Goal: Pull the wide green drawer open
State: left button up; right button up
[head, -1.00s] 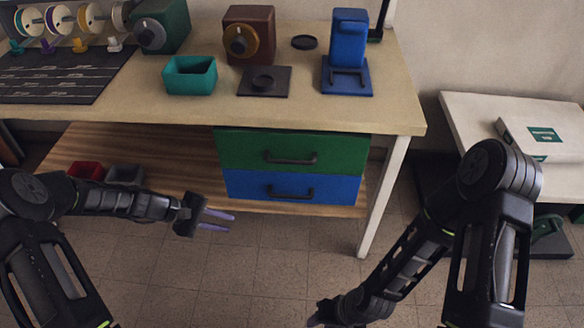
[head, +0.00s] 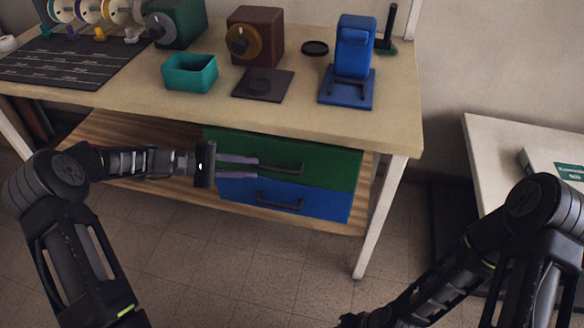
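The wide green drawer (head: 325,165) is under the workbench top, above a blue drawer (head: 325,205). Its front looks flush with the cabinet. Its dark bar handle (head: 281,168) is at the middle of the front. My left gripper (head: 257,167) reaches in from the left, with its two pale purple fingers spread apart and pointing right at the handle. The fingertips appear close to the handle's left end; I cannot tell whether they touch it. Nothing shows between the fingers. My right arm is low at the right, and its gripper (head: 350,321) is mostly cut off at the bottom edge.
The workbench (head: 300,115) carries a teal bin (head: 189,73), a brown box (head: 256,38) and a blue stand (head: 352,65). A white bench leg (head: 380,220) stands right of the drawers. A white side table (head: 500,150) is at the right. The floor in front is clear.

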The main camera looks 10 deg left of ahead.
aim_at(268, 169)
dwell(0.3)
pick_arm(q)
jog(key=shift+x, duration=3.9)
jog(key=shift+c, duration=0.3)
grip_shut()
